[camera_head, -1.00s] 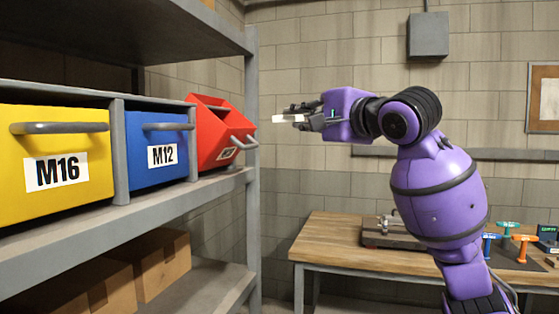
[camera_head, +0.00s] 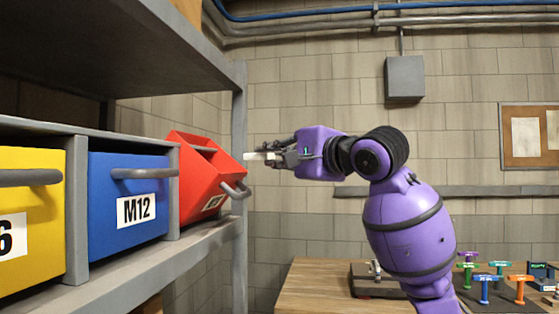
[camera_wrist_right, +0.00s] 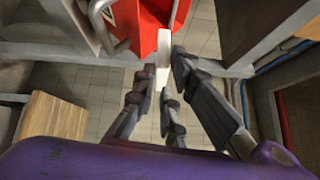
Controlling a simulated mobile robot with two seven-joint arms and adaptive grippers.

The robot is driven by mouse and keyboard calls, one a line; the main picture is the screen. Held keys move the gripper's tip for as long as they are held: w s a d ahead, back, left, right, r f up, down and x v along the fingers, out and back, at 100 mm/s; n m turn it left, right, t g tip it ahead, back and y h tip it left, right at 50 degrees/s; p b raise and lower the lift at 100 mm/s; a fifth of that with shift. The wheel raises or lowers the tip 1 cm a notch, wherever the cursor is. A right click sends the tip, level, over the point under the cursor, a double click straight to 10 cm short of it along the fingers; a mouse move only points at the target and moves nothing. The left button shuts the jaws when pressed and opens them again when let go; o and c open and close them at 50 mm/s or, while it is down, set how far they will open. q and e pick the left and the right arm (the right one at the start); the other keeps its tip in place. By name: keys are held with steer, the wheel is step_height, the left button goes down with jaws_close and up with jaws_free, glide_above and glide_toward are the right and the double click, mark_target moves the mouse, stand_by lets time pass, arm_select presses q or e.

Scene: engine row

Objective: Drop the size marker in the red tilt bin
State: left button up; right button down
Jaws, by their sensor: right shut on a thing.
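The red tilt bin (camera_head: 205,180) is tipped forward on the shelf, with its open top facing up and its grey handle low on the front. My right gripper (camera_head: 275,158) is shut on the size marker (camera_head: 258,156), a small white piece that sticks out from the fingertips toward the bin. The marker is just right of the bin in the head view. In the right wrist view the marker (camera_wrist_right: 164,55) is held between the fingers (camera_wrist_right: 165,85), and the red bin (camera_wrist_right: 142,30) is right behind its far end. My left gripper is not in view.
The blue M12 bin (camera_head: 128,200) and a yellow bin (camera_head: 30,215) sit closed left of the red one. A shelf post (camera_head: 240,215) stands beside the red bin, and an upper shelf (camera_head: 120,50) overhangs. A wooden workbench (camera_head: 310,285) is below my right arm.

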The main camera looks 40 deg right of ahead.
steer(key=shift+w+a+r, duration=0.2)
steer(key=shift+w+a, duration=0.05)
steer(key=shift+w+a+r, duration=0.15)
steer(key=shift+w+a, duration=0.3)
steer(key=shift+w, duration=0.3)
steer(key=shift+w+a+r, duration=0.4)
steer(key=shift+w+a, duration=0.2)
steer(key=shift+w, duration=0.05)
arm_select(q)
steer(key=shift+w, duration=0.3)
arm_select(e)
steer(key=shift+w+a+r, duration=0.5)
steer(key=shift+w+a, duration=0.2)
steer(key=shift+w, duration=0.2)
steer(key=shift+w+a+r, duration=0.5)
steer(key=shift+w+a, duration=0.2)
steer(key=shift+w, duration=0.15)
steer(key=c, duration=1.7)
jaws_free()
